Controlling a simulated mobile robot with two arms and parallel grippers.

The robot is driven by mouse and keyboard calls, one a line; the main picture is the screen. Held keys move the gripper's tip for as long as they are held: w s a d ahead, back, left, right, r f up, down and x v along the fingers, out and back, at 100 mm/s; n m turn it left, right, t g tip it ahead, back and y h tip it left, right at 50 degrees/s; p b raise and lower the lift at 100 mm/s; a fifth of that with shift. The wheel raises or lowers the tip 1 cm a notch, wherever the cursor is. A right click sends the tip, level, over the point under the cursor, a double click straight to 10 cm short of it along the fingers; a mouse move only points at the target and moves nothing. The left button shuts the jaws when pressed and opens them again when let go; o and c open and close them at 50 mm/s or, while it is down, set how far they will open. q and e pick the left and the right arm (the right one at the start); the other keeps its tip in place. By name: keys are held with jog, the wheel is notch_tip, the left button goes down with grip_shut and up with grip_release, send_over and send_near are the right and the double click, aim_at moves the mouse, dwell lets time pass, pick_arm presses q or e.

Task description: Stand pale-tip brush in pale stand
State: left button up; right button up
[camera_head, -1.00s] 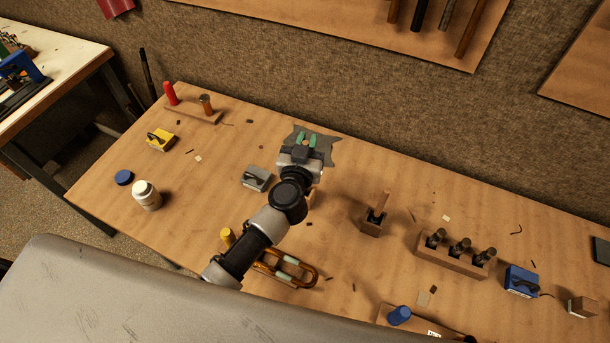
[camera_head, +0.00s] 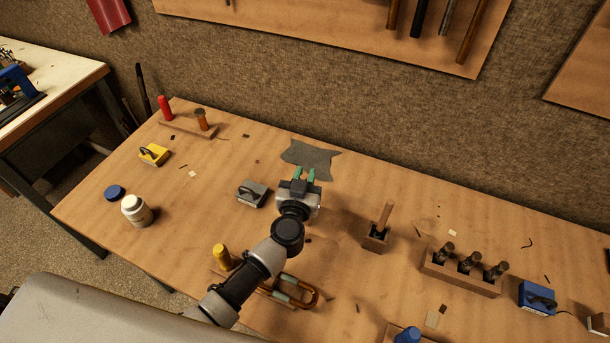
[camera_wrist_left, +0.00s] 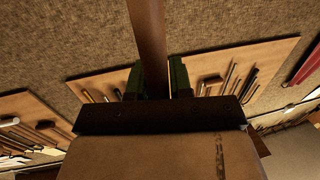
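My left gripper (camera_head: 304,175) is above the bench just in front of the grey cloth, its fingers pointing toward the wall. In the left wrist view, a smooth brown wooden handle (camera_wrist_left: 148,40) runs between its two fingers, apparently gripped. The handle's tip is out of frame, so I cannot tell its colour; my gripper hides it in the head view. I cannot tell which stand is the pale one. My right gripper is not in view.
A long block (camera_head: 455,280) holds several dark-topped tools at right, beside a blue box (camera_head: 537,298). A grey device (camera_head: 251,193) sits left of my gripper. A white jar (camera_head: 137,210) stands far left.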

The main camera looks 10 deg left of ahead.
pick_arm(q)
jog(key=o, duration=0.3)
jog(key=shift+r, duration=0.15)
jog(key=s, duration=0.7)
jog(key=shift+s, duration=0.3)
